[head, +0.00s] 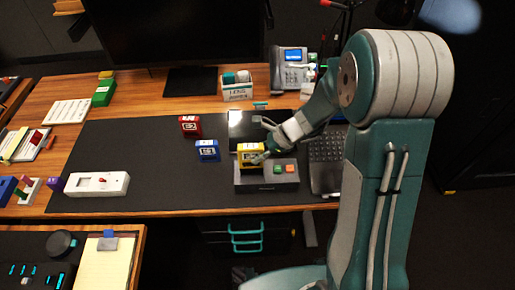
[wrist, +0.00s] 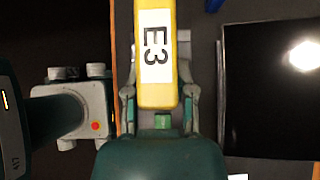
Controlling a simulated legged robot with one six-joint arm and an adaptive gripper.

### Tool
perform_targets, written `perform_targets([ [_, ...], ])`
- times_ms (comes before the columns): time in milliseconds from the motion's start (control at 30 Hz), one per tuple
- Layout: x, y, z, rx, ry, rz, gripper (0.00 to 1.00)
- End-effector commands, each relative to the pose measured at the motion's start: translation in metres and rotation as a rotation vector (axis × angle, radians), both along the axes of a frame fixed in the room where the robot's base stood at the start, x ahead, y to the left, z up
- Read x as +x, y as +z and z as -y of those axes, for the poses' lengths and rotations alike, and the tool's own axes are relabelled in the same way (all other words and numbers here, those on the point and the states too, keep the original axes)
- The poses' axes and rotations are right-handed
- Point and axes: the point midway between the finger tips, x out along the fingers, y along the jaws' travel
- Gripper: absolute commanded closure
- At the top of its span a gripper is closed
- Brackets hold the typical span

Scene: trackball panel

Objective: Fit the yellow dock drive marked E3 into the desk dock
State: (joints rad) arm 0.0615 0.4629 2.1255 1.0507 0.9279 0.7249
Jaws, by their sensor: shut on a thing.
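The yellow dock drive marked E3 (head: 249,150) is at the back left of the dark grey desk dock (head: 262,186) in the head view. My gripper (head: 262,156) is shut on it from the right. In the wrist view, the drive's white E3 label (wrist: 155,46) faces the camera, and the gripper fingers (wrist: 159,98) lie along both sides of the yellow body. The drive's lower part is against or just above the dock; I cannot tell whether it is seated. The slot is hidden. Green (head: 277,169) and red (head: 290,168) buttons show on the dock's right.
A blue drive (head: 207,149) and a red drive (head: 190,125) stand on the dark mat (head: 130,142) left of the dock. A laptop keyboard (head: 327,148) lies close on the right. A black tablet-like panel (head: 245,124) is behind. The mat's left middle is clear.

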Motion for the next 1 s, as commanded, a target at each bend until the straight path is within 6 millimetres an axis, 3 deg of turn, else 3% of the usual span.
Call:
perform_targets([
  [300, 0.000, -0.021, 0.000, 0.000, 0.000, 0.000, 1.00],
  [1000, -0.001, -0.022, 0.001, 0.000, 0.001, 0.001, 1.00],
])
